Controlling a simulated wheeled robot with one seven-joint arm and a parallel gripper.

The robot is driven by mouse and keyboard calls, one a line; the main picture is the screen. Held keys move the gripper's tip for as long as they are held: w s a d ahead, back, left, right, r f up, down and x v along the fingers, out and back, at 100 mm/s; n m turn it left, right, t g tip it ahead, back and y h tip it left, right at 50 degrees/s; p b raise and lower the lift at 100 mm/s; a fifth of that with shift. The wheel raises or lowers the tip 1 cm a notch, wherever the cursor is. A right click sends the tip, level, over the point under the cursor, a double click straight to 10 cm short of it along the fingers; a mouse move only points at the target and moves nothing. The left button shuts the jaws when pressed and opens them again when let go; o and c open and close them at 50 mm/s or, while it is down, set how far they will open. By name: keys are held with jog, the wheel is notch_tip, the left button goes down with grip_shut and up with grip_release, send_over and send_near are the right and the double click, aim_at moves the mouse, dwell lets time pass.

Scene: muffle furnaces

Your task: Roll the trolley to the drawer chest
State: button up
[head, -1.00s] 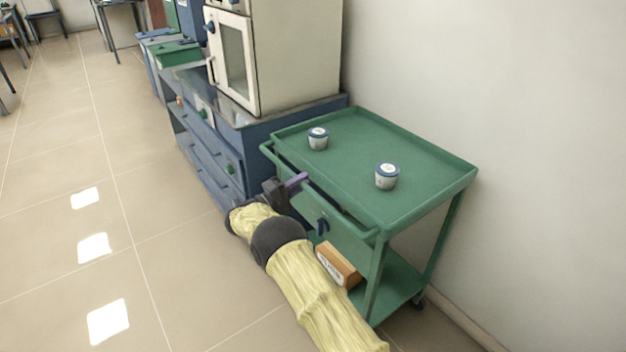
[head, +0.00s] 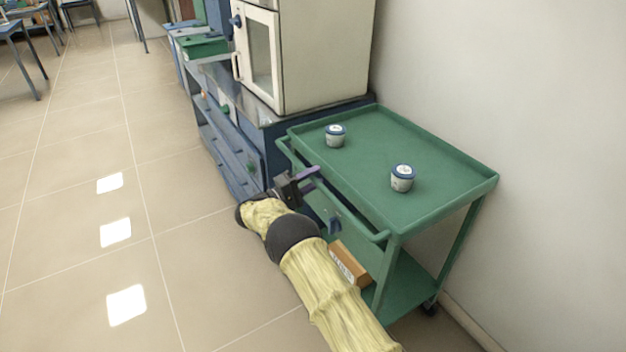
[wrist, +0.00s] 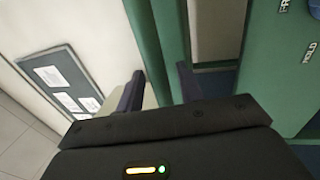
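The green trolley (head: 365,165) stands by the right wall, its far end close to the blue drawer chest (head: 235,145). From this angle I cannot tell whether they touch. My gripper (head: 307,176) is at the trolley's push handle (head: 345,208), with purple fingers around the bar. In the wrist view my two dark fingers (wrist: 162,92) stand a bar's width apart with green between them. Part of the grip is hidden by my wrist.
A cream furnace (head: 320,55) sits on the chest. The tiled floor at left (head: 80,230) is clear.

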jog(key=v, duration=1.7)
jog(key=shift+s, duration=0.2)
jog(key=shift+a+f, duration=0.1)
